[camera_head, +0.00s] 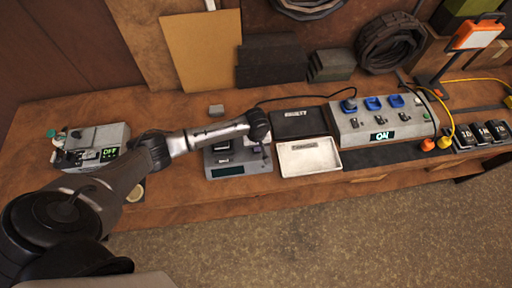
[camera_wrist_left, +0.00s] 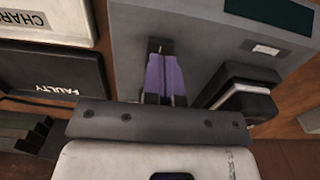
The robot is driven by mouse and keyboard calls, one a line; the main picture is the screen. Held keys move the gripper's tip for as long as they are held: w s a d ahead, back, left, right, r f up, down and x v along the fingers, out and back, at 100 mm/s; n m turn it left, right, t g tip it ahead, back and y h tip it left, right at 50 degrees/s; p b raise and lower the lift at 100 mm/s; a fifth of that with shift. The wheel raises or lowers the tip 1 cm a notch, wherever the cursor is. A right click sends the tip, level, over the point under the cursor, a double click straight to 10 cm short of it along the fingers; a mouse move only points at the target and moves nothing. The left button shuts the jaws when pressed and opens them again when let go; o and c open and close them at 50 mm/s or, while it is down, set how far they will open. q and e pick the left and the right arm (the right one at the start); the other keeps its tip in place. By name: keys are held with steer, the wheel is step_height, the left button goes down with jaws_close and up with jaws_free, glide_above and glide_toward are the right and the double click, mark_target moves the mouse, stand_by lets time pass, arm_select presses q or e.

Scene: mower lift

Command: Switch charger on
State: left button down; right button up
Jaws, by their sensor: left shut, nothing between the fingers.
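A grey box with blue sockets (camera_head: 385,122), several small switches and a lit display reading ON stands at the right of the bench. A smaller grey unit (camera_head: 108,135) with a green display reading OFF stands at the far left. I cannot tell from the pictures alone which one is the charger. My left gripper (camera_head: 264,139) is over the middle grey device (camera_head: 253,168), which has a dark display. In the left wrist view the gripper (camera_wrist_left: 165,80) is shut and empty, close to this device, with a purple surface at its fingers. Contact cannot be told. My right gripper is not in view.
A white tray (camera_head: 309,157) and a black tray (camera_head: 300,122) marked FAULTY (camera_wrist_left: 57,87) lie right of the middle device. Black battery-like blocks (camera_head: 483,134), an orange work lamp (camera_head: 476,35) and yellow cable lie farther right.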

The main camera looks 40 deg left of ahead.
arm_select(q)
steer(key=shift+f, duration=0.4)
stand_by(0.6)
steer(key=shift+f+b, duration=0.35)
steer(key=shift+f, duration=0.2)
steer(key=shift+f, duration=0.4)
stand_by(0.4)
steer(key=shift+r, duration=0.25)
step_height(320, 180, up, 7)
steer(key=p, duration=0.8)
steer(key=shift+p, duration=0.4)
steer(key=shift+f, duration=0.2)
